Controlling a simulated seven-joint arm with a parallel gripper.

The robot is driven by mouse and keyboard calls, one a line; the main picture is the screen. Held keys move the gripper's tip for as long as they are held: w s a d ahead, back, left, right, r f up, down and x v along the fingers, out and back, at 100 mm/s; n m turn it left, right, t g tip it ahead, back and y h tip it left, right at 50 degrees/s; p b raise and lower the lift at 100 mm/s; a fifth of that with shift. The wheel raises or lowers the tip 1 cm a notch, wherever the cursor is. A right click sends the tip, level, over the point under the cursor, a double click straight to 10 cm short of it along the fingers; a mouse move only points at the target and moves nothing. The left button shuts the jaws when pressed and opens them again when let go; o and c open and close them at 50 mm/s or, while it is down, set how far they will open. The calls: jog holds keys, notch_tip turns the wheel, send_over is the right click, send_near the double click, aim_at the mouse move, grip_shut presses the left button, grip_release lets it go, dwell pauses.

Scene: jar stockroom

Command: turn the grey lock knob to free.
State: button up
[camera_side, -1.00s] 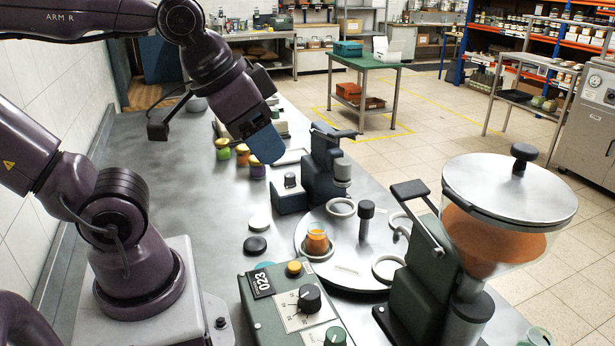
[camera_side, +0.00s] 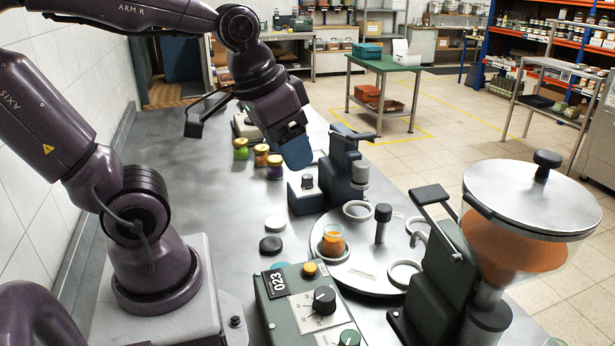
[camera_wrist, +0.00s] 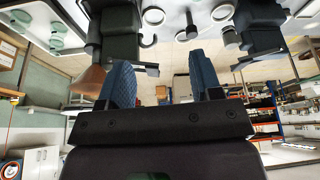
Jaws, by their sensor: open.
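My gripper (camera_side: 296,152) is open and empty, with blue fingers, above the bench near a small blue-grey box (camera_side: 306,199). In the wrist view its two fingers (camera_wrist: 158,62) stand apart with nothing between them. A small dark knob (camera_side: 308,181) sits on top of that box. A dark knob on a post (camera_side: 382,213) stands upright on the round metal turntable (camera_side: 352,283). I cannot tell which of these, if either, is the grey lock knob. The gripper touches neither.
A green control box (camera_side: 285,307) has a black dial (camera_side: 324,299) and a yellow button (camera_side: 310,269). An orange jar (camera_side: 333,241) stands on the turntable. A hopper (camera_side: 530,215) rises at right. Small jars (camera_side: 261,155) stand left of the gripper. Bare bench lies at left.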

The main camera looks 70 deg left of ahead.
jog(key=w+a+f+n+g, duration=0.3)
jog(key=w+a+n, duration=0.2)
jog(key=w+a, duration=0.45)
jog(key=n+g, duration=0.1)
jog(key=n, duration=0.8)
send_near(307, 176)
notch_tip(307, 176, down, 10)
jog(key=shift+w+a+f, duration=0.1)
jog(key=shift+w+a, duration=0.05)
jog(key=c, duration=0.9)
